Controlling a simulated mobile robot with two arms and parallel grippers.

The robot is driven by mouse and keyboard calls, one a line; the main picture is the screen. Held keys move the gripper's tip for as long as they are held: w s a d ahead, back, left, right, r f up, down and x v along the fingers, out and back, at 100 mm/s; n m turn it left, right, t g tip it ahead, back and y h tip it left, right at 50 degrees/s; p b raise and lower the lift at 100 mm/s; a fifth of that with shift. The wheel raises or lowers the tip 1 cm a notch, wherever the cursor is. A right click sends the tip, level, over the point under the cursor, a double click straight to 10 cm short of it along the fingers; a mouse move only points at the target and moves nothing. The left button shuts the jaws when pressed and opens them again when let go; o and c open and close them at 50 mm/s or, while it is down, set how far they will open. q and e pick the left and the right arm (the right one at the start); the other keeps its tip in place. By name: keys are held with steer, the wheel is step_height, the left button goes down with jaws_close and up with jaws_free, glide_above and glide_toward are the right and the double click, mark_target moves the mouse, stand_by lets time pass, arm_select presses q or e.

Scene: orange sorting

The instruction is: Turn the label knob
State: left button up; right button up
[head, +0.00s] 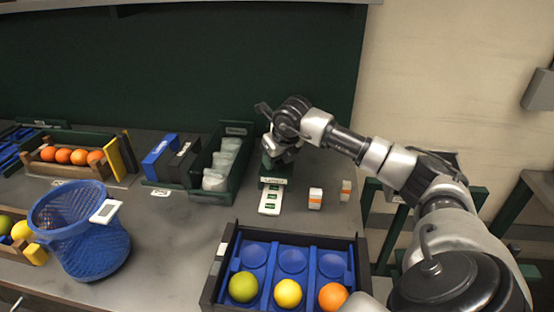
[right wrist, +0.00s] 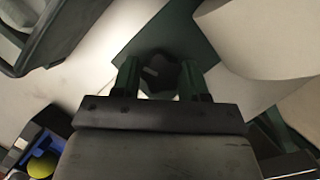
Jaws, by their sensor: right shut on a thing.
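The label knob (right wrist: 160,72) is a dark, lobed knob in the right wrist view, on a dark green label device. My right gripper (right wrist: 160,80) is shut on it, one green finger on each side. In the head view the right gripper (head: 280,150) is over the small green label device (head: 275,180), and its hand hides the knob. A white strip with green labels (head: 270,200) lies in front of the device. My left gripper is not in view.
A dark tray (head: 222,265) with blue cups holds a green, a yellow and an orange fruit in front. A blue basket (head: 88,262) stands at left. A green bin (head: 237,130) of clear bags and two small orange-white boxes (head: 315,198) flank the device.

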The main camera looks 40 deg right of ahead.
steer(key=shift+m+h+b, duration=0.3)
steer(key=shift+m+h, duration=0.4)
steer(key=shift+m, duration=1.1)
steer(key=shift+w, duration=0.1)
steer(key=o, duration=0.9)
steer(key=shift+r, duration=0.1)
steer(key=b+v, duration=0.1)
steer(key=v, duration=0.9)
steer(key=shift+a+r, duration=0.15)
steer(key=shift+r, duration=0.25)
